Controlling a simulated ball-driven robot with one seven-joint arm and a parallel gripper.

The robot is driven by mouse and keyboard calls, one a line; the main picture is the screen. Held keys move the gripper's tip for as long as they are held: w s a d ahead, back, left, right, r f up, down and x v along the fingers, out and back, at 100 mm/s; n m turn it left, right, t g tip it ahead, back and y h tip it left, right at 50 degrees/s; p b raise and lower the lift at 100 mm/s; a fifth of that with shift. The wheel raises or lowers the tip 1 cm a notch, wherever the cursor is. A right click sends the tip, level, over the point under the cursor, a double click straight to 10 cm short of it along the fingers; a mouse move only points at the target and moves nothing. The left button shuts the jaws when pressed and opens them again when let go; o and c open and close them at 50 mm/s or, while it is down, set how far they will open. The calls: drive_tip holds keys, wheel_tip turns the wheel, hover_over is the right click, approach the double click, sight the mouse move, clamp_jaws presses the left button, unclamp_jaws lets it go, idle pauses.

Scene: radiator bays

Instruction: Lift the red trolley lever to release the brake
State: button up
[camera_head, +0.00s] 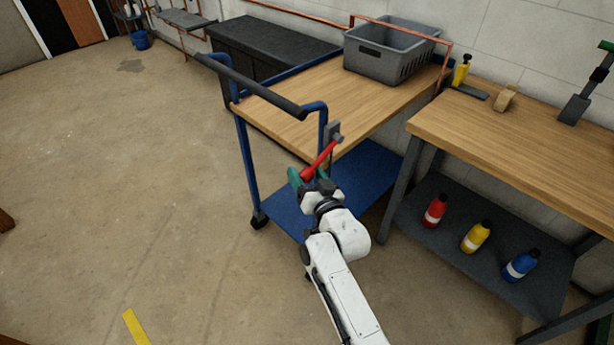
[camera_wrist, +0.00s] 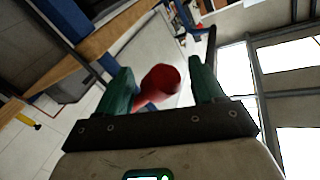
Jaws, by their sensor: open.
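The trolley (camera_head: 252,102) has a wooden top, a blue frame and a dark push bar. Its red lever (camera_head: 322,157) is joined to a grey bracket (camera_head: 335,133) at the near corner and slopes down to the left, with a rounded knob at its lower end. My gripper (camera_head: 308,178) is at this knob. In the wrist view the red lever's knob (camera_wrist: 161,80) lies between the two green fingers of my open gripper (camera_wrist: 168,90), nearer the left finger. I cannot tell whether a finger touches it.
A grey crate (camera_head: 375,62) sits on the trolley's far end. A wooden workbench (camera_head: 540,150) stands close on the right, with red, yellow and blue bottles (camera_head: 476,237) on its lower shelf.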

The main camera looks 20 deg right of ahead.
drive_tip(key=shift+c, duration=0.5)
clamp_jaws()
